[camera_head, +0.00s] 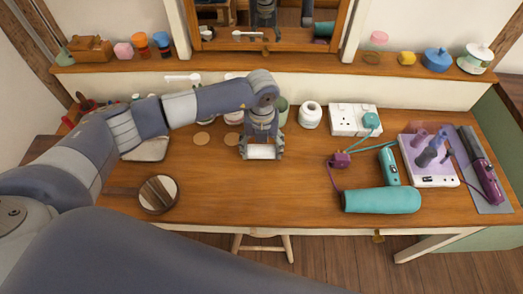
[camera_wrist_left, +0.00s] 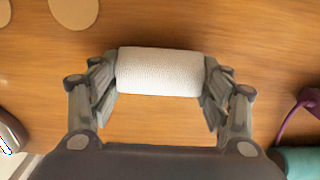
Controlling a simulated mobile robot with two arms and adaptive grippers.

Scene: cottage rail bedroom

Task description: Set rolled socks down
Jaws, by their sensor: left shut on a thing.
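The rolled socks (camera_head: 261,152) are a white, textured roll lying crosswise between the fingers of my left gripper (camera_head: 262,149). In the left wrist view the rolled socks (camera_wrist_left: 158,71) are gripped at both ends by the left gripper (camera_wrist_left: 160,80). The roll is over the middle of the wooden table (camera_head: 240,195); I cannot tell whether it touches the top. My right gripper is not in view.
A round hand mirror (camera_head: 158,193) lies at the front left. A white jar (camera_head: 310,115) stands behind. The table in front of the gripper is clear.

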